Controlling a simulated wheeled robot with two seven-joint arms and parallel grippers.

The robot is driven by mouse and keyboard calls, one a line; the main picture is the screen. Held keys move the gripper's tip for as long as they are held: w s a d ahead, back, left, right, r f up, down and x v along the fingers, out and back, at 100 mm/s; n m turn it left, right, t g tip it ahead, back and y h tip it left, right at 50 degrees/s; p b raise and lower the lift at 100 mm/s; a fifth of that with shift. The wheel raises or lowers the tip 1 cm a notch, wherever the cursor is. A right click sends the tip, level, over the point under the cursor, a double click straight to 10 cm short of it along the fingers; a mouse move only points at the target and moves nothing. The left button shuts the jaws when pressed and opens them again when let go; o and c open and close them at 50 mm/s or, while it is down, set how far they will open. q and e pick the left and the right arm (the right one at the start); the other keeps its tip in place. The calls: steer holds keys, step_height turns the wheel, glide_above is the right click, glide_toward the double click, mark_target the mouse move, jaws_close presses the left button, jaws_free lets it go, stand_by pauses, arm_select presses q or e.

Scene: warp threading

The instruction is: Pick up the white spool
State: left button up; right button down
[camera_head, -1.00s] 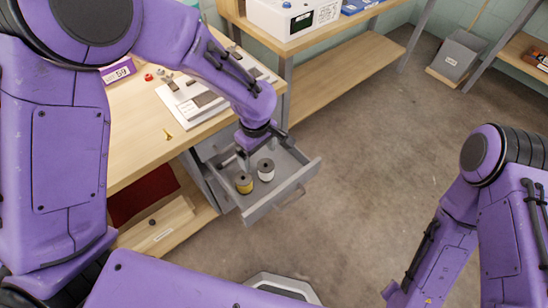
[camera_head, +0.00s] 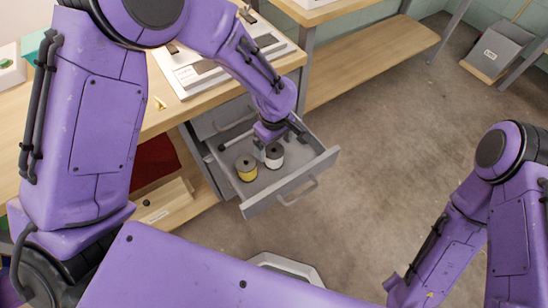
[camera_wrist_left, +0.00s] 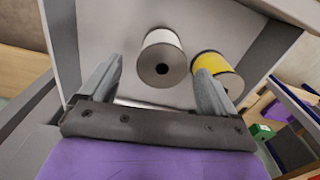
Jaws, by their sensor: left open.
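The white spool (camera_head: 275,154) stands upright in the open grey drawer (camera_head: 290,184), with a dark top. In the left wrist view the white spool (camera_wrist_left: 163,58) lies ahead of and between the fingers. The yellow spool (camera_head: 246,168) stands beside it to the left; in the left wrist view the yellow spool (camera_wrist_left: 216,71) is at the right, partly behind a finger. My left gripper (camera_head: 276,140) is over the drawer, close above the white spool. In the left wrist view my left gripper (camera_wrist_left: 160,80) is open and empty. My right gripper is out of view.
A wooden workbench (camera_head: 178,120) holding a white device (camera_head: 215,62) stands left of the drawer. A low shelf (camera_head: 370,62) is behind. The floor (camera_head: 400,130) to the right is clear.

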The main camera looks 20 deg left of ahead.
arm_select(q)
step_height(320, 180, down, 7)
steer(key=shift+a+r+b, duration=0.15)
steer(key=shift+r+b, duration=0.05)
steer(key=shift+b, duration=0.25)
steer(key=c, duration=1.1)
